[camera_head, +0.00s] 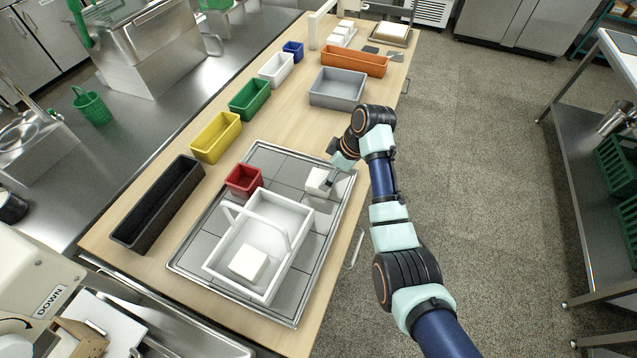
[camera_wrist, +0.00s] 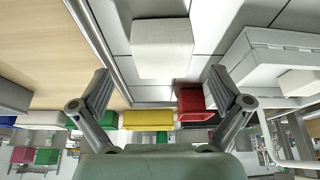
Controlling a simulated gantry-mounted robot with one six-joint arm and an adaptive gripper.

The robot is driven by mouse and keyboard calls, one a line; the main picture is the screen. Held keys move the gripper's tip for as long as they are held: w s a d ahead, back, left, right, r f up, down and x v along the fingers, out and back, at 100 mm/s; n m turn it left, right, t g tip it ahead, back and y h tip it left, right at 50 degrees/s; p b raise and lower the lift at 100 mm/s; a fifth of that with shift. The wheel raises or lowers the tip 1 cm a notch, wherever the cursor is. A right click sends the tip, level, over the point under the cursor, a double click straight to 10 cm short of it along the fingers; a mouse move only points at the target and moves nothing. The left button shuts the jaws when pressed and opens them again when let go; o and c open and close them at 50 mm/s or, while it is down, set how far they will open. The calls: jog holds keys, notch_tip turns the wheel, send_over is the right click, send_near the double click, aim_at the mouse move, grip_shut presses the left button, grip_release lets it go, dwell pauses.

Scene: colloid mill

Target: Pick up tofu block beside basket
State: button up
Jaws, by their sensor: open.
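A white tofu block (camera_head: 318,181) lies on the grey tiled tray (camera_head: 262,154), to the right of the red bin and beyond the white basket (camera_head: 212,262). The same block shows between my fingers in the wrist view (camera_wrist: 162,48). My gripper (camera_head: 331,177) is at the block's right side in the head view. In the wrist view my gripper (camera_wrist: 160,95) has its two fingers spread wide, with the block ahead and not touched by either finger. Another white tofu block (camera_head: 248,262) lies inside the handled white basket.
A red bin (camera_head: 243,180) stands close by on the tray. Yellow (camera_head: 216,137), green (camera_head: 250,100), black (camera_head: 158,203), grey (camera_head: 337,88) and orange (camera_head: 355,60) bins stand on the wooden table. The tray's far part is clear.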

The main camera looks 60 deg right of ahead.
aim_at(321, 179)
jog(key=b+x, duration=0.1)
jog(key=x, duration=0.2)
jog(key=b+x, duration=0.1)
jog(key=x, duration=0.1)
jog(key=shift+w+a+b, duration=0.25)
jog(key=shift+w+b, duration=0.05)
jog(key=shift+w, duration=0.1)
jog(key=shift+r, duration=0.1)
jog(key=shift+c, duration=0.3)
jog(key=c, duration=0.8)
